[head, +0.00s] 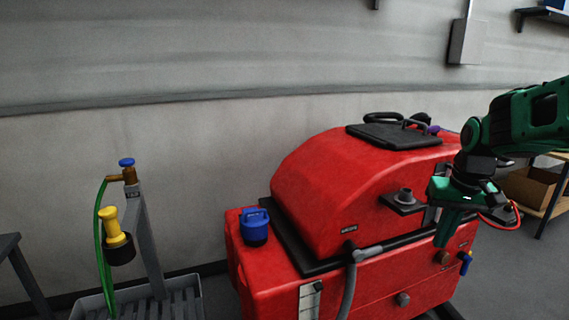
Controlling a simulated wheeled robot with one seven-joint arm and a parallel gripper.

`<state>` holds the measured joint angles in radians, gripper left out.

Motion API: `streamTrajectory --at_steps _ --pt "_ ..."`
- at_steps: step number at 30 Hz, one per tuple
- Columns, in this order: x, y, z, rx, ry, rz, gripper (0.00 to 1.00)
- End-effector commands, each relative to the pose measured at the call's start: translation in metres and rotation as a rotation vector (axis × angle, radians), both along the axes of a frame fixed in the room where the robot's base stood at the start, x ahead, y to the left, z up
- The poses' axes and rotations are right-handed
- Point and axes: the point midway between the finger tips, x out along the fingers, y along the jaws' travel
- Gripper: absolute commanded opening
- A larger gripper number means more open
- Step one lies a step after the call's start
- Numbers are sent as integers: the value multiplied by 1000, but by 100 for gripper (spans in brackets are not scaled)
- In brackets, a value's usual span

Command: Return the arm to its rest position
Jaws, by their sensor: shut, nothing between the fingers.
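My gripper (444,228) is at the right of the head view, at the end of my green and black arm. It points downward, shut, with nothing between its fingers. It hangs in front of the right part of the red scrubber machine (335,180); I cannot tell the exact gap between them. My arm comes in from the right edge and is bent at the wrist.
A blue cap-like container (255,227) sits on the machine's left ledge. A grey hose (349,285) runs down its front. A stand with a yellow nozzle (111,226) and green hose is at left. A cardboard box (531,188) is on a shelf at right.

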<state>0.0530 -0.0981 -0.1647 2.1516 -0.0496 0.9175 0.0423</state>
Motion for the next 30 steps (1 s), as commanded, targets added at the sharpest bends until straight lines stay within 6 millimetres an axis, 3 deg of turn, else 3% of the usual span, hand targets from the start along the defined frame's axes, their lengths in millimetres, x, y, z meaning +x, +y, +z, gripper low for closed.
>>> streamTrajectory --at_steps 1,6,9,13,15,19,30 --pt "-29 -10 0 0 14 -40 0" --pt "-121 -31 -12 3 74 -166 0" --pt "-170 -36 -23 10 108 -232 0" --pt "-218 -36 -36 19 143 -293 0" --pt "-234 -35 -41 23 155 -315 0" --pt "-249 -34 -46 27 168 -334 0" --pt "-250 -34 -46 28 169 -336 0"
